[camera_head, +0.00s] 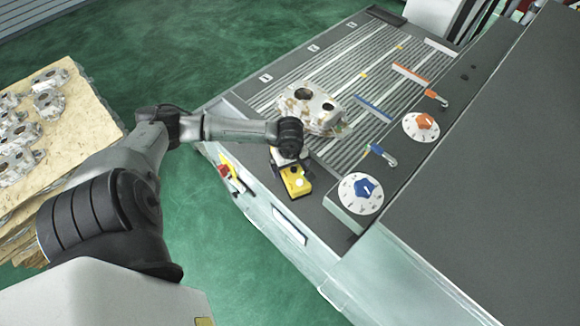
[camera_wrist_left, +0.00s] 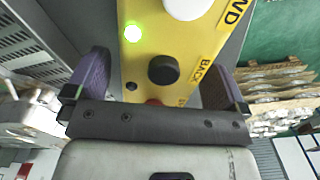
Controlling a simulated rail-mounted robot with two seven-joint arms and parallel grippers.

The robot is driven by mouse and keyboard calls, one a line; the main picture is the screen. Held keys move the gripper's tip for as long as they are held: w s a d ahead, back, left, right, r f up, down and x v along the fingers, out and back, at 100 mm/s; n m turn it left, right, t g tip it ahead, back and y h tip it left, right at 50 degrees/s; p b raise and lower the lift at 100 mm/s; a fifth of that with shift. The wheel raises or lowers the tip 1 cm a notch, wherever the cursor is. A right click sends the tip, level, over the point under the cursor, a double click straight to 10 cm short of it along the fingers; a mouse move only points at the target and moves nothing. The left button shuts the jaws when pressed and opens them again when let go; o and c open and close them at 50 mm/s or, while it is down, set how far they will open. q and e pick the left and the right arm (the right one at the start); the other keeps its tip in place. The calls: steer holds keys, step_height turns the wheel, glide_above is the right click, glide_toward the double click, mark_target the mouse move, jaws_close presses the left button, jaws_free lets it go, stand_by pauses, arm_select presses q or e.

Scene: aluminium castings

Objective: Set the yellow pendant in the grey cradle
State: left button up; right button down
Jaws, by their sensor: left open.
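The yellow pendant (camera_head: 297,185) lies at the near left edge of the grey machine bench, with dark parts around it. My left gripper (camera_head: 288,158) is at the pendant's far end. In the wrist view its purple fingers (camera_wrist_left: 155,85) stand open on either side of the pendant. I cannot tell whether they touch it. I cannot make out the grey cradle as a separate thing. My right gripper is in neither view.
A casting (camera_head: 312,108) sits on the ribbed bench top (camera_head: 335,65) just beyond my left gripper. A stack of boards (camera_head: 88,105) with several castings is at left.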

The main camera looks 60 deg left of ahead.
arm_select(q)
steer(key=shift+f, duration=0.2)
steer(key=shift+c, duration=0.5)
steer(key=c, duration=1)
steer(key=shift+r, duration=0.1)
steer(key=shift+c, duration=1.4)
steer(key=shift+r, duration=0.1)
